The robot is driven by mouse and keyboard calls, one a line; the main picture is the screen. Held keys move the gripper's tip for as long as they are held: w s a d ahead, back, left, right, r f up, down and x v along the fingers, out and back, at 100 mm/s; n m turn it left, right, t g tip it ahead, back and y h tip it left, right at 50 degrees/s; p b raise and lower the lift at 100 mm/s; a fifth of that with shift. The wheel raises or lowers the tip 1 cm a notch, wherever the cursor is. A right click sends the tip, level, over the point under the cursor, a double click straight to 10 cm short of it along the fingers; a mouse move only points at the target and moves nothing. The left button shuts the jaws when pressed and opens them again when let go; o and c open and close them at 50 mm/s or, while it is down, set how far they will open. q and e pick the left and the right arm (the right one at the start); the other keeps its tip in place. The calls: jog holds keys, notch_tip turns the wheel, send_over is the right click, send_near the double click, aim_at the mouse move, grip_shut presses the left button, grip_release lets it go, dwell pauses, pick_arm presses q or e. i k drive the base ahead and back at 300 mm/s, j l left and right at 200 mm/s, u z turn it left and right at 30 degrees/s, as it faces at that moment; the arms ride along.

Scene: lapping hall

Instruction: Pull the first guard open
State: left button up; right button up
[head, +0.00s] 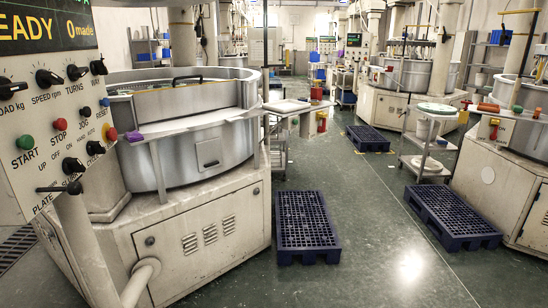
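The nearest machine has a curved silver metal guard (190,160) around its round top, at the left of the head view. The guard's front has a small square plate (209,153). A black bar (187,78) shows at the far rim of the drum. I cannot tell for sure whether the guard is shut. A control panel (50,130) with knobs and buttons stands at the left and hides part of the machine. Neither of my grippers is in view.
A dark blue pallet (305,222) lies on the floor right of the nearest machine, with another (450,215) farther right. A small side table (290,107) and a cart (428,150) stand beyond. The green floor (375,230) between the pallets is clear.

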aim_at(155, 105)
jog(key=i, duration=1.65)
jog(key=i+u, duration=0.1)
jog(key=i, duration=0.45)
jog(key=i+l+u, duration=0.1)
jog(key=i, duration=0.4)
jog(key=i+l+u, duration=0.1)
jog(key=i, duration=0.4)
jog(key=i+u, duration=0.2)
jog(key=k+l, duration=0.05)
jog(key=k, duration=0.05)
